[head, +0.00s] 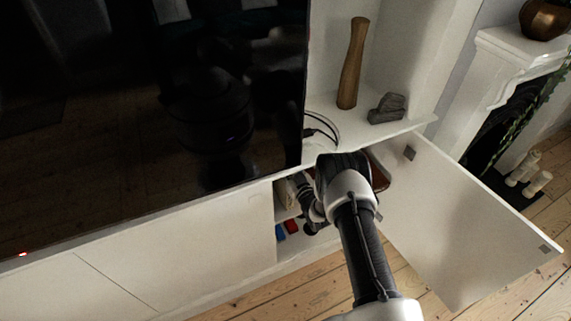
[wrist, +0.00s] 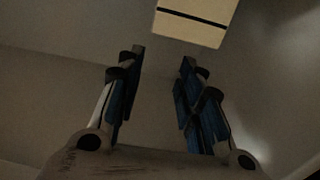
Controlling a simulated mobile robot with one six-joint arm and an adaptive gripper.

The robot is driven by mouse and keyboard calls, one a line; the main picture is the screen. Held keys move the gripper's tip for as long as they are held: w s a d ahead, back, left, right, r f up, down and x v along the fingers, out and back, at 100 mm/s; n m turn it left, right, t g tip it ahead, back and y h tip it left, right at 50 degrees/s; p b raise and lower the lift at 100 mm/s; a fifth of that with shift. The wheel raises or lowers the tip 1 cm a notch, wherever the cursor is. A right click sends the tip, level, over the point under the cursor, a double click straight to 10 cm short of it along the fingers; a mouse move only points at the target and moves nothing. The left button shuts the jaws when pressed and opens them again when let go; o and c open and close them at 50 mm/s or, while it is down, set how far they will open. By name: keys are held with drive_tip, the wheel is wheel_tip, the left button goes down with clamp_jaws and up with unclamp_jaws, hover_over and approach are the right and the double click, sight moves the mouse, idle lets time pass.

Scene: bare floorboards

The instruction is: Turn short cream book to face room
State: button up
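A cream block-like object with a dark stripe, likely the short cream book (wrist: 195,22), shows at the top of the wrist view, cut off by the frame edge. My gripper (wrist: 163,60) is open and empty, its two blue-padded fingers apart. The cream object lies beyond the fingertips, a little to the right, and is not between them. In the head view my arm reaches into the open cabinet, and my wrist hides much of the inside. A pale upright shape shows at the cabinet's left, but I cannot tell if it is the book.
The white cabinet door (head: 455,225) stands open to the right of my arm. Blue (head: 280,232) and red (head: 291,226) items sit low in the cabinet. A brown item (head: 379,175) is partly hidden right of my wrist. A wooden vase (head: 352,65) and grey ornament (head: 387,108) stand above.

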drive_tip(key=o, duration=0.4)
drive_tip(key=shift+f, duration=0.1)
drive_tip(key=shift+c, duration=0.2)
drive_tip(key=shift+s+f, duration=0.1)
drive_tip(key=shift+f, duration=0.05)
drive_tip(key=v, duration=1.2)
